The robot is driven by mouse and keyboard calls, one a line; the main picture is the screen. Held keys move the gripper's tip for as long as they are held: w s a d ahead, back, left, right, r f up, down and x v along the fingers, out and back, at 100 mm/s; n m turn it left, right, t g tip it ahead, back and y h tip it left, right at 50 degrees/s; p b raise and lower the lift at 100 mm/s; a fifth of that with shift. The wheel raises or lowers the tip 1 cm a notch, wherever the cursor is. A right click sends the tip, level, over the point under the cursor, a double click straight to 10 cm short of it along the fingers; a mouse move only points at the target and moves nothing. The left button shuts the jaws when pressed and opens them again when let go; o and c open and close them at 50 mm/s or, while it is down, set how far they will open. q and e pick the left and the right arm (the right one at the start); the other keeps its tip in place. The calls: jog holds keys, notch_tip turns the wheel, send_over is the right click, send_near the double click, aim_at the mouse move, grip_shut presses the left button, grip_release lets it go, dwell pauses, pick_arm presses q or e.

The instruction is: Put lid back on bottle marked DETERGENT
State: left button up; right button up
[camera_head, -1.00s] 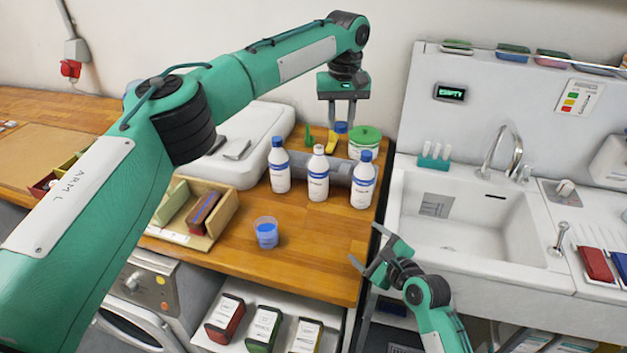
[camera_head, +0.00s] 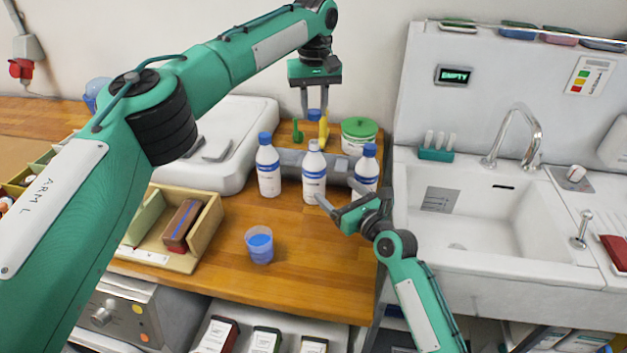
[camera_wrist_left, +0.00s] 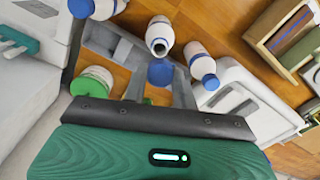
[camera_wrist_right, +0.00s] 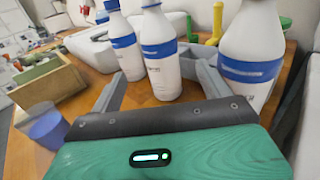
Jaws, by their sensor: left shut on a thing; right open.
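Three white bottles with blue bands stand on the wooden counter; their label text is too small to read. The left bottle (camera_head: 268,172) and right bottle (camera_head: 367,163) wear blue lids. The middle bottle (camera_head: 313,182) has no lid; its dark open mouth shows in the left wrist view (camera_wrist_left: 159,40). My left gripper (camera_head: 314,112) is shut on a blue lid (camera_wrist_left: 161,72), held above and behind the bottles. My right gripper (camera_head: 338,196) is open, low in front of the middle bottle, which appears between its fingers in the right wrist view (camera_wrist_right: 158,55).
A grey holder (camera_head: 291,158) lies behind the bottles, with a green-lidded tub (camera_head: 358,136) and a yellow item (camera_head: 323,130) beyond it. A cup of blue liquid (camera_head: 259,246) and a wooden box (camera_head: 205,222) stand left. The sink (camera_head: 480,225) is right.

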aim_at(313, 168)
jog(key=x, duration=1.1)
jog(key=shift+w+a, duration=0.15)
jog(key=shift+w, duration=0.05)
jog(key=c, duration=1.5)
pick_arm(q)
jog(key=shift+f, duration=2.45)
jog(key=shift+f, duration=0.15)
jog(key=shift+f, duration=0.75)
jog(key=shift+f, duration=0.6)
